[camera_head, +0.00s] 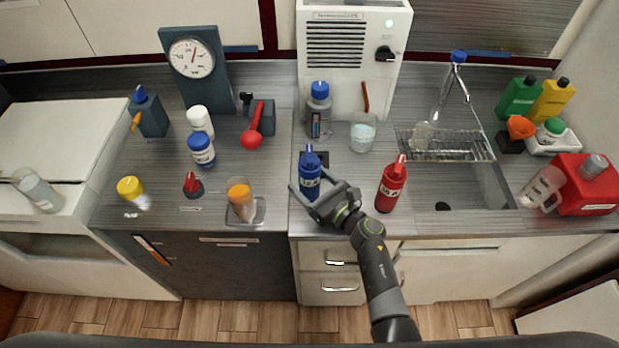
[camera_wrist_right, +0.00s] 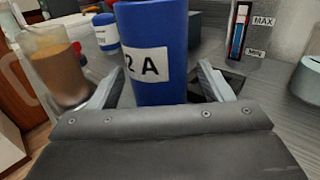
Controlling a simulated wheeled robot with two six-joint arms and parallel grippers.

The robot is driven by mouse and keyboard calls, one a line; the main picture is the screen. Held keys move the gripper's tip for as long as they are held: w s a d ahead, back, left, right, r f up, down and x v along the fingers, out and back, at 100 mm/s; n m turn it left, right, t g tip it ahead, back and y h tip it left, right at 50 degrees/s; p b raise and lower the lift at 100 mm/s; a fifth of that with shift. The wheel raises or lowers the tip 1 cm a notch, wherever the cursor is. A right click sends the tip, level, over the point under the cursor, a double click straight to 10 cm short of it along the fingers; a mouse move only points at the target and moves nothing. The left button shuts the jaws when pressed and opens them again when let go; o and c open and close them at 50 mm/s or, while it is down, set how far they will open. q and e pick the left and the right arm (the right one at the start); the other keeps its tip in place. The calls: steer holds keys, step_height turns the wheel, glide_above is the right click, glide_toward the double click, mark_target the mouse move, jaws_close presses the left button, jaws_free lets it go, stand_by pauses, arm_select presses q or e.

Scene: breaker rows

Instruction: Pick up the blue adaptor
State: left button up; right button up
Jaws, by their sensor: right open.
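The blue adaptor (camera_head: 310,180) stands upright near the counter's front edge, a blue cylinder with a narrower top and a white label. In the right wrist view it fills the upper middle (camera_wrist_right: 165,95), and its label reads "2 A". My right gripper (camera_head: 309,197) is open, with one finger on each side of the adaptor. In the right wrist view the fingers (camera_wrist_right: 165,92) appear apart from its sides. The adaptor's lower end is hidden behind the gripper body there. My left gripper is not in view.
A similar red cylinder (camera_head: 391,186) stands to the right, beside the sink (camera_head: 470,186). A glass of orange-brown contents (camera_head: 241,201) stands to the left on a small tray.

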mark_target(310, 153)
steer(key=shift+a, duration=0.1)
steer(key=c, duration=1.4)
steer(key=shift+o, duration=0.2)
steer(key=shift+w+r, duration=0.1)
steer(key=shift+r, duration=0.1)
step_height(310, 153, up, 10)
steer(key=p, duration=0.9)
steer(key=shift+f, duration=0.25)
steer(key=shift+f+b, duration=4.7)
steer(key=shift+b, duration=0.2)
steer(key=shift+f, duration=0.2)
